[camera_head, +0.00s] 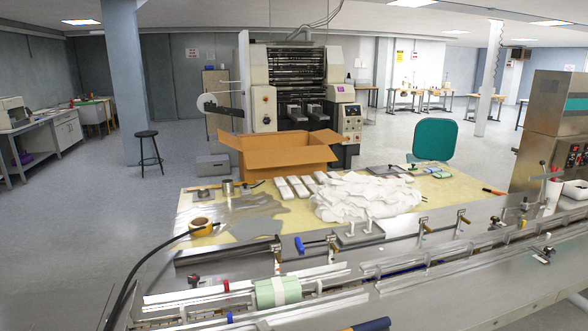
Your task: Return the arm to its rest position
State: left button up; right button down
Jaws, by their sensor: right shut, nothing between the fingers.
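I can make out neither my left gripper nor my right gripper in the head view. No arm of mine can be told apart over the machine or the table. A dark blue and yellow object (367,325) is cut off by the bottom edge, and I cannot tell what it is.
A long metal flow wrapper (470,290) crosses the foreground, with rails, clamps and a green-and-white pack (278,292).

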jog(key=s+d+f+n, duration=0.1)
jog(key=s+d+f+n+g, duration=0.1)
jog(key=f, duration=0.1)
jog(key=s+f+n+g, duration=0.1)
jog(key=shift+s+d+f+h, duration=0.25)
jog(key=shift+d+h, duration=0.05)
jog(key=shift+d, duration=0.1)
jog(key=s+d+f+n+g+h, duration=0.2)
jog(key=s+d+n+g+h, duration=0.1)
jog(key=s+d, duration=0.6)
jog(key=s+d+f+n+g+h, duration=0.2)
jog(key=s+d+n+g, duration=0.15)
jog(key=s+d, duration=0.5)
jog(key=s+d+f+n+g+h, duration=0.35)
jog(key=s+d, duration=0.25)
jog(key=s, duration=0.5)
notch_tip(320, 180, down, 23)
jog(key=s, duration=0.1)
jog(key=s+d+f+g, duration=0.2)
jog(key=s+d+f, duration=0.1)
jog(key=s+f, duration=1.4)
jog(key=shift+s+f, duration=0.15)
jog(key=shift+f, duration=0.2)
